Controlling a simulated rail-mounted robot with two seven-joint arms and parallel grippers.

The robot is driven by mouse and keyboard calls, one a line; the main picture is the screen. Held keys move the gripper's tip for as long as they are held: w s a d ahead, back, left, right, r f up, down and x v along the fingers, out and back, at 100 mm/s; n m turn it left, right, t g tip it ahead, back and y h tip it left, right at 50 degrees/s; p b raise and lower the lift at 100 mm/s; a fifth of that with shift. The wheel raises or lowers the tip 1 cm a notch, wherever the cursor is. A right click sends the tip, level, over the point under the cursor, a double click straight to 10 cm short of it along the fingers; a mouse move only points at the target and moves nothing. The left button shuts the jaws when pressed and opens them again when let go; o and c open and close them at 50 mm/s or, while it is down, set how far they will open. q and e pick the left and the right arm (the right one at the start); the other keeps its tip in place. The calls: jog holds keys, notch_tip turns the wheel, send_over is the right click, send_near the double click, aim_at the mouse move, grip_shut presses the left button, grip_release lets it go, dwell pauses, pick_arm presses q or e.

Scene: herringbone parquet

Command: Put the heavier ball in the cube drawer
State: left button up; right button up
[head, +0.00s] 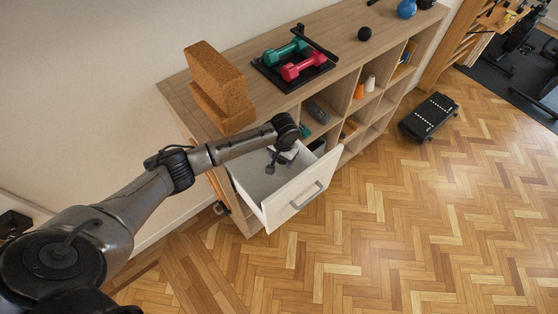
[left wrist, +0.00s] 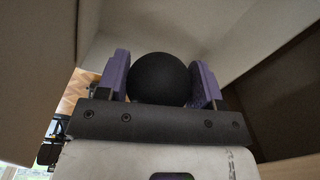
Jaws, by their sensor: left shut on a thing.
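The cube drawer (head: 292,196) is pulled out of the wooden cube shelf, with a pale front and a grey handle. My left gripper (head: 272,162) points down into the open drawer, within its walls in the head view. In the left wrist view, the purple-padded fingers of my left gripper (left wrist: 160,82) are shut on a black ball (left wrist: 160,76), with pale panels around it. Whether the ball touches the drawer floor cannot be told. Another black ball (head: 364,34) rests on the shelf top. My right gripper is not in view.
The wooden shelf (head: 345,65) carries cork blocks (head: 218,85), a black tray with green (head: 285,52) and red dumbbells (head: 304,66), and a blue kettlebell (head: 406,9). A black step platform (head: 428,117) stands on the parquet. The floor before the drawer is clear.

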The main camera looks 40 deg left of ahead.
pick_arm(q)
jog(key=shift+s+a+f, duration=0.25)
jog(key=shift+a+f, duration=0.2)
jog(key=shift+f, duration=0.25)
jog(key=shift+r+p, duration=0.15)
jog(key=shift+p, duration=0.45)
notch_tip(320, 180, down, 12)
jog(key=b, duration=0.6)
jog(key=o, duration=1.2)
jog(key=shift+f, duration=0.2)
